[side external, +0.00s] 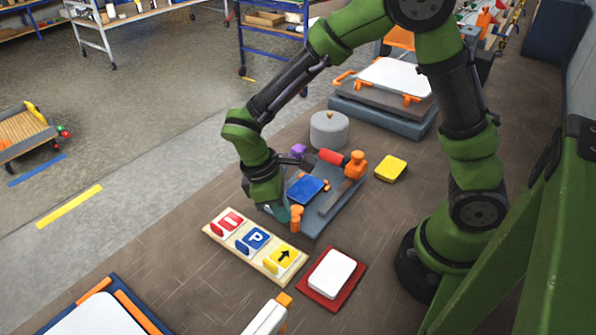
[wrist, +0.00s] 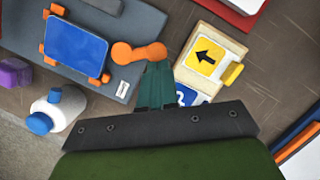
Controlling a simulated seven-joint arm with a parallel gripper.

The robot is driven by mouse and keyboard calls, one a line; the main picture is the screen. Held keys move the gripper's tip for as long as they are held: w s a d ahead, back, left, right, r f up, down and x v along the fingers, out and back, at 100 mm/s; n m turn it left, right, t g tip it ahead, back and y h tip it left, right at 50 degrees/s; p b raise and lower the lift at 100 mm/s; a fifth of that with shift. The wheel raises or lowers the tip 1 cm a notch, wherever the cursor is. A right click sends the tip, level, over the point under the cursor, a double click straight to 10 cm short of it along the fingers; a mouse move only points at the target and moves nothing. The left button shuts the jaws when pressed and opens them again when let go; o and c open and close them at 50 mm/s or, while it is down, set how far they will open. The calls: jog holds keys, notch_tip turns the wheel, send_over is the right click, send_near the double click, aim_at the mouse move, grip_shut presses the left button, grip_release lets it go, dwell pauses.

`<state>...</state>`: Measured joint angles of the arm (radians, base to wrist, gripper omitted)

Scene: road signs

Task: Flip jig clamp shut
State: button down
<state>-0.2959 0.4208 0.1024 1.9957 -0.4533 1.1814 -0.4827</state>
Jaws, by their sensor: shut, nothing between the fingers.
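The grey-blue jig (side external: 318,226) lies on the brown bench and holds a blue plate (side external: 304,190) between small orange corner stops. An orange clamp (side external: 297,216) stands at the jig's near edge. In the wrist view the orange clamp (wrist: 139,53) has two round ends and points away from the blue plate (wrist: 75,46), not over it. My gripper (side external: 286,213) has teal fingers, closed together and empty. In the wrist view the fingertips (wrist: 158,68) are just beside the clamp's outer end; I cannot tell whether they touch it.
A wooden board (side external: 212,229) with red, blue and yellow sign tiles lies close in front of the jig. A red tray with a white plate (side external: 332,274) is to its right. A grey cylinder (side external: 329,130), purple block (side external: 298,151) and yellow block (side external: 391,168) stand behind and beside the jig.

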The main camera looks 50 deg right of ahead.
jog(key=n, duration=0.1)
jog(key=s+n, duration=0.1)
jog(key=n, duration=0.1)
jog(key=s+d+n+t+h, duration=0.1)
jog(key=n, duration=0.1)
jog(key=shift+s+d, duration=0.1)
jog(key=shift+s, duration=0.15)
jog(key=shift+s+d+n+t, duration=0.3)
jog(key=shift+d+n, duration=0.05)
jog(key=shift+n, duration=0.7)
jog(key=shift+s+d+n+t, duration=0.3)
jog(key=shift+d+n, duration=0.05)
jog(key=shift+n, duration=0.7)
jog(key=shift+w+a, duration=0.1)
jog(key=shift+a, duration=0.25)
jog(key=a, duration=0.3)
jog(key=shift+w+r, duration=0.3)
jog(key=shift+r, duration=0.05)
jog(key=v, duration=1)
jog(key=shift+w+a, duration=0.2)
jog(key=shift+a, duration=0.05)
